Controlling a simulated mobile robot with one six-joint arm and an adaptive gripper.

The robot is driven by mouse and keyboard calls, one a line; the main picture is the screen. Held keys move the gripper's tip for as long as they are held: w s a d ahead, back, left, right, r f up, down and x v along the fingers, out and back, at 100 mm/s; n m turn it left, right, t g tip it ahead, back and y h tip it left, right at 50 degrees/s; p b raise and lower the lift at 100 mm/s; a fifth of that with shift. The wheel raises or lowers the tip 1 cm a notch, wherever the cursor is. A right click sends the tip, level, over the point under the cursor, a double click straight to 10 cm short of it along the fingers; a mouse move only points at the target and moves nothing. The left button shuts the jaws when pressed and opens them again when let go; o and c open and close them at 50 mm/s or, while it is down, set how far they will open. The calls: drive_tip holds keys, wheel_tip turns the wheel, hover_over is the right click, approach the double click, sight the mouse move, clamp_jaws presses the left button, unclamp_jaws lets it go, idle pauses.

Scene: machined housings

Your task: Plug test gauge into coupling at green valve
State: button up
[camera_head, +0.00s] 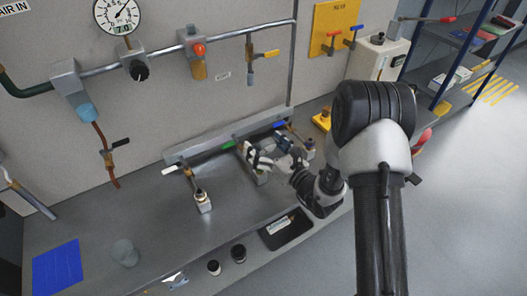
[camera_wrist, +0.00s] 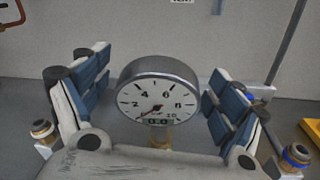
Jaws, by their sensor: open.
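The test gauge (camera_wrist: 158,98), a round white dial in a grey case, stands upright between my fingers in the wrist view. A brass stem (camera_wrist: 161,138) shows below it; its lower end is hidden by my gripper, so I cannot tell how it sits in the coupling. My gripper (camera_wrist: 158,76) is open, with blue-padded fingers apart on both sides of the gauge. In the head view my gripper (camera_head: 264,156) is at the middle branch of the bench manifold, beside the green valve handle (camera_head: 230,144). The coupling there is mostly hidden.
The white-handled branch has a coupling (camera_head: 202,200) at left. The blue-handled branch has a coupling (camera_head: 309,149) at right. A dark tray (camera_head: 286,230), two small jars (camera_head: 238,253) and a blue mat (camera_head: 57,267) lie on the bench. Pipes with valves run along the wall.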

drive_tip(key=c, duration=1.4)
drive_tip(key=shift+r, duration=0.15)
